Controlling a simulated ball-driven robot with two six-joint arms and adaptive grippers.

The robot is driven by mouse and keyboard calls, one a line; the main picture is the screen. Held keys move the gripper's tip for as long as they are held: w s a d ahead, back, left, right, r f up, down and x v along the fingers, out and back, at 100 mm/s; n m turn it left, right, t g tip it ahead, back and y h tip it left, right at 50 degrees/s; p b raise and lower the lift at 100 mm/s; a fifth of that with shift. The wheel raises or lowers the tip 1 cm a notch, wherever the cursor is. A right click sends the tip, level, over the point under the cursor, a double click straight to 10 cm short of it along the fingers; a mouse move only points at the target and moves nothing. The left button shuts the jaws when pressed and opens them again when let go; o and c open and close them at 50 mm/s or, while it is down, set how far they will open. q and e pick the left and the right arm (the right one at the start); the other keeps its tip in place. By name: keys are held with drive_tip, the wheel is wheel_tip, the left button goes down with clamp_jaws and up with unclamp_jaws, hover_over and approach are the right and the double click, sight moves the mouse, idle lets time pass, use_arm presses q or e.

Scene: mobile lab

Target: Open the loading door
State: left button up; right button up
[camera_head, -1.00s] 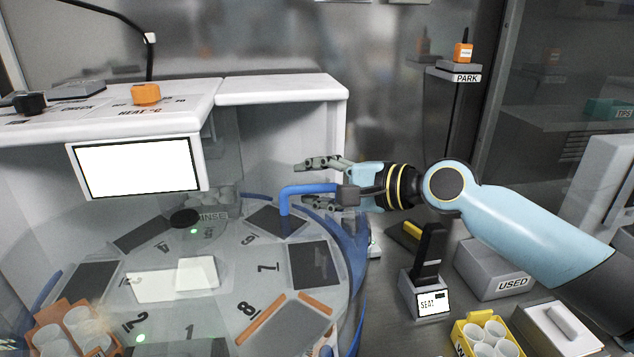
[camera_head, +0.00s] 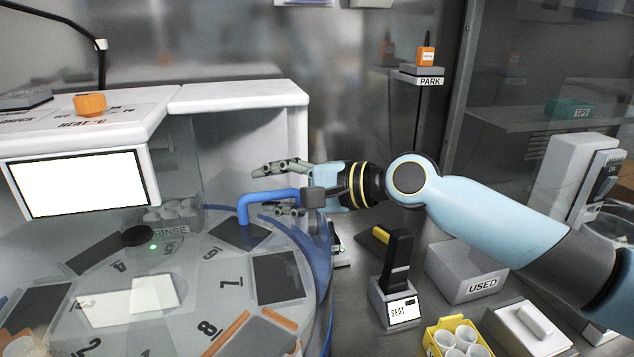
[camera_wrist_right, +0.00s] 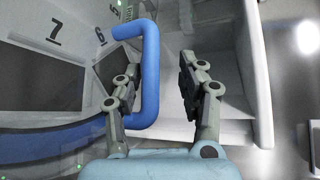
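The loading door appears to be the clear panel at the machine's front; its outline is hard to see. A blue bent handle (camera_head: 244,210) stands at the machine's right side, above its blue curved rim (camera_head: 318,240). My right gripper (camera_head: 267,190) is at the handle from the right, one finger above it and one below. In the right wrist view, the blue handle (camera_wrist_right: 150,75) lies between the open fingers of the right gripper (camera_wrist_right: 160,85), close to the left finger, with a gap to the right one. My left gripper is not in view.
Inside the machine is a numbered disc (camera_head: 190,265) with dark pads. To the right on the bench stand a black SEAT device (camera_head: 396,265), a grey USED box (camera_head: 465,270) and a yellow cup rack (camera_head: 432,333). A PARK shelf (camera_head: 418,80) is on the back wall.

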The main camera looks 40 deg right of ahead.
sight(297, 191)
drive_tip(key=p+v, duration=0.1)
drive_tip(key=v, duration=0.2)
drive_tip(key=shift+s+d, duration=0.2)
drive_tip(key=shift+d, duration=0.15)
drive_tip(key=shift+p+v, duration=0.7)
drive_tip(key=shift+v, duration=1.05)
drive_tip(key=shift+a+p+v, duration=0.2)
drive_tip(key=shift+p+v, duration=0.1)
drive_tip(key=shift+v, duration=1.95)
drive_tip(key=shift+s+a, duration=0.1)
drive_tip(key=shift+c, duration=0.5)
